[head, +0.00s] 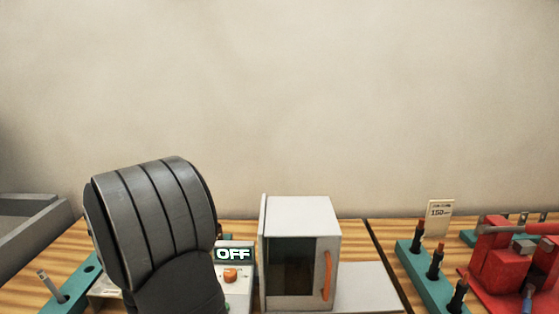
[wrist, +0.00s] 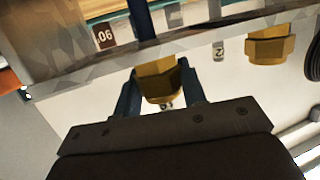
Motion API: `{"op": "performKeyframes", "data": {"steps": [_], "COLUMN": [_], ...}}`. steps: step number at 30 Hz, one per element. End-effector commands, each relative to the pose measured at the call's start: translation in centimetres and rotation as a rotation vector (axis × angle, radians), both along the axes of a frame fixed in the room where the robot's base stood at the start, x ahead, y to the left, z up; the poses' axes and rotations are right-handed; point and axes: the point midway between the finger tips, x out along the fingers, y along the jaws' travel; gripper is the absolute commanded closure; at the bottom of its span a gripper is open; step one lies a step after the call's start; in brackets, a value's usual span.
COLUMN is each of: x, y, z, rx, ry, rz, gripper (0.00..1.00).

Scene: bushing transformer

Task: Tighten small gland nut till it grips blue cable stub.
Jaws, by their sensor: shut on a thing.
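In the wrist view my gripper (wrist: 160,88) is shut on a brass-coloured gland nut (wrist: 158,72), one dark finger on each side of it. The nut sits against a pale panel face. A second brass gland nut (wrist: 268,46) is on the same panel to the right, beside a tag reading 2. I cannot tell for sure from their sizes which is the small one. A dark blue upright piece (wrist: 142,18), possibly the blue cable stub, shows above the held nut, beyond the panel edge. Whether the nut grips it is hidden. In the head view, my arm hides the gripper and nuts.
In the head view, a grey cabinet (head: 301,215) with an orange handle stands right of my arm, near an OFF display (head: 233,254). A teal rack (head: 432,280) with dark pegs and a red fixture (head: 505,270) are farther right. A grey bin (head: 30,232) is at left.

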Motion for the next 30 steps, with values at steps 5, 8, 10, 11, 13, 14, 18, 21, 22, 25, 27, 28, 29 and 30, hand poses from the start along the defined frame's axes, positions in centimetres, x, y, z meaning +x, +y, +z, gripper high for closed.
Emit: {"op": "performKeyframes", "data": {"steps": [5, 8, 10, 11, 13, 14, 18, 21, 22, 25, 27, 28, 29, 30], "x": [0.04, 0.04, 0.04, 0.03, 0.04, 0.04, 0.05, 0.03, 0.03, 0.04, 0.04, 0.05, 0.05, 0.05], "y": [0.1, 0.1, 0.14, 0.18, 0.26, 0.26, 0.26, 0.22, 0.21, 0.16, 0.14, 0.13, 0.13, 0.13], "z": [0.16, 0.17, 0.17, 0.18, 0.18, 0.19, 0.22, 0.21, 0.2, 0.19, 0.19, 0.19, 0.19, 0.19], "rx": [0.002, 0.002, 0.002, 0.002, 0.004, 0.003, 0.004, 0.003, 0.003, 0.002, 0.002, 0.002, 0.002, 0.002], "ry": [-0.003, -0.003, -0.004, -0.004, -0.004, -0.005, -0.005, -0.004, -0.004, -0.004, -0.004, -0.004, -0.004, -0.004], "rz": [-0.003, -0.003, -0.008, -0.013, -0.039, -0.054, -0.133, -0.174, -0.182, -0.194, -0.195, -0.195, -0.194, -0.194], "gripper": [0.85, 0.85, 0.85, 0.85, 0.85, 0.85, 0.85, 0.85, 0.85, 0.85, 0.85, 0.85, 0.85, 0.85]}}
